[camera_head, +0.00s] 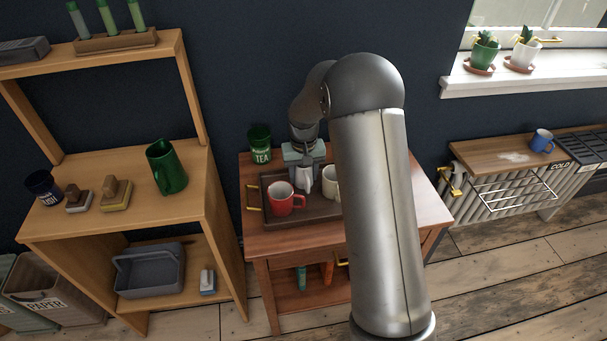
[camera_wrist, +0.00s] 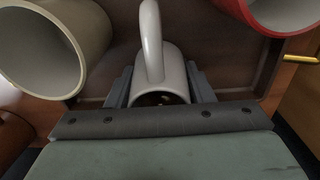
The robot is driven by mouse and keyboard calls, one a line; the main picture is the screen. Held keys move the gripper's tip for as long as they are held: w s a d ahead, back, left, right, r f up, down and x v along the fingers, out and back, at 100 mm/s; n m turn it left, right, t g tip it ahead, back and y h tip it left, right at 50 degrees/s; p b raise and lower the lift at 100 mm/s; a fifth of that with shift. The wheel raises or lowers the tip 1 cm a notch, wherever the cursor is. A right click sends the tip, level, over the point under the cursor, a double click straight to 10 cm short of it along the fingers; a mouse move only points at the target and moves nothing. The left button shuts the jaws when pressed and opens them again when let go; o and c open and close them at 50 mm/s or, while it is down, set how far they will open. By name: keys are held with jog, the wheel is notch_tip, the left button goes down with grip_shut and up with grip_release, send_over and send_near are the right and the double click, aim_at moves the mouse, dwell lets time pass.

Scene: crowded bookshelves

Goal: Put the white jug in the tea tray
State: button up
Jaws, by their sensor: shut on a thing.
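The white jug (camera_head: 303,184) is in my gripper (camera_head: 303,172), between the red mug and the cream mug. In the wrist view the jug (camera_wrist: 160,76) sits between the two fingers (camera_wrist: 160,88), its handle pointing away from the gripper. The brown tea tray (camera_head: 312,211) with gold handles lies on the wooden table. The jug is over or in the tray; I cannot tell whether its base touches. My arm hides the tray's right end.
In the tray, the red mug (camera_head: 284,199) stands left of the jug and the cream mug (camera_head: 331,182) stands close on the right. A green tea tin (camera_head: 261,146) is behind the tray. A wooden shelf (camera_head: 205,165) stands left of the table.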

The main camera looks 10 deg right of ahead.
jog(key=shift+f, duration=0.2)
jog(key=o, duration=1.1)
notch_tip(320, 180, up, 12)
jog(key=shift+n, duration=0.3)
jog(key=s, duration=3.3)
jog(key=shift+s+a+r+p, duration=0.2)
jog(key=shift+s+r+p, duration=0.15)
